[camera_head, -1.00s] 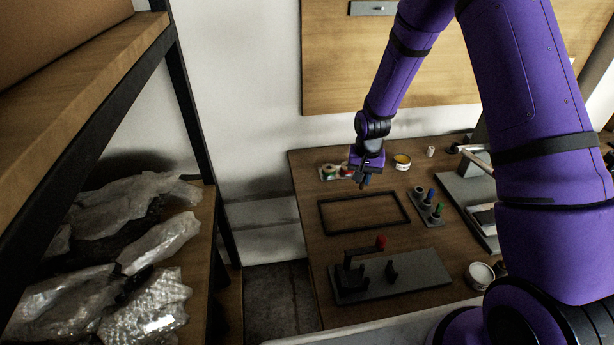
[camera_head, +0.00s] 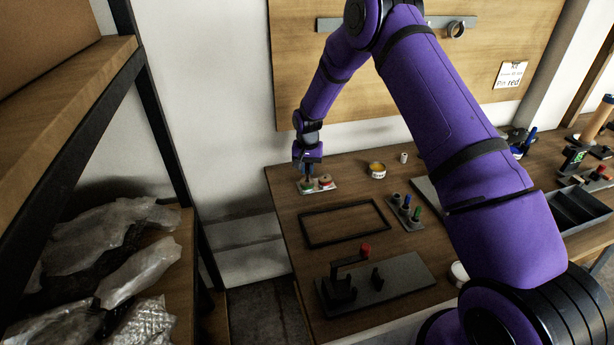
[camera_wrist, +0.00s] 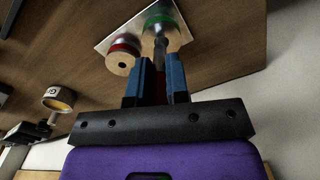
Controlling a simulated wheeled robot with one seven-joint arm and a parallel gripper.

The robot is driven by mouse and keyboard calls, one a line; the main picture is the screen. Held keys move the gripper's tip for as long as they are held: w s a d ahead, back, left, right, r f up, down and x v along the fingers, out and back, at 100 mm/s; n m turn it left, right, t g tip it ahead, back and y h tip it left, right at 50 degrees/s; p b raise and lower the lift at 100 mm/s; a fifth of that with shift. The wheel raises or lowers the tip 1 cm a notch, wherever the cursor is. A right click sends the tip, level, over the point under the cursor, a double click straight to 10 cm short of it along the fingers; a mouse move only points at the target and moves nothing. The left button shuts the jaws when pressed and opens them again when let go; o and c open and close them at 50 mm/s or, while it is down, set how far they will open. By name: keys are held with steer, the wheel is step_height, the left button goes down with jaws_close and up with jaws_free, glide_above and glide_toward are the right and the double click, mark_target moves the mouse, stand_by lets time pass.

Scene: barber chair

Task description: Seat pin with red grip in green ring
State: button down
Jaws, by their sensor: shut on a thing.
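My gripper (camera_wrist: 153,80) is shut on the red grip of a pin (camera_wrist: 159,90), which sits between its blue fingers in the wrist view. The grey shaft of the pin points at the green-ringed round piece (camera_wrist: 161,22). Its end overlaps the near face of that piece; I cannot tell whether it is inside the hole. A red-ringed round piece (camera_wrist: 124,50) with an open hole stands beside it on the same pale plate. In the head view my gripper (camera_head: 307,173) is directly over the green ring (camera_head: 306,186) at the table's back left.
A rack (camera_head: 405,211) holds a blue and a green pin. A shelf with plastic-wrapped items (camera_head: 130,240) is at left.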

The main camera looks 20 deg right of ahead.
mark_target(307, 178)
steer(key=shift+w+f, duration=0.1)
steer(key=shift+f, duration=1.6)
steer(key=shift+f, duration=0.15)
steer(key=c, duration=1.1)
jaws_free()
step_height(307, 178, up, 12)
steer(key=shift+r, duration=0.2)
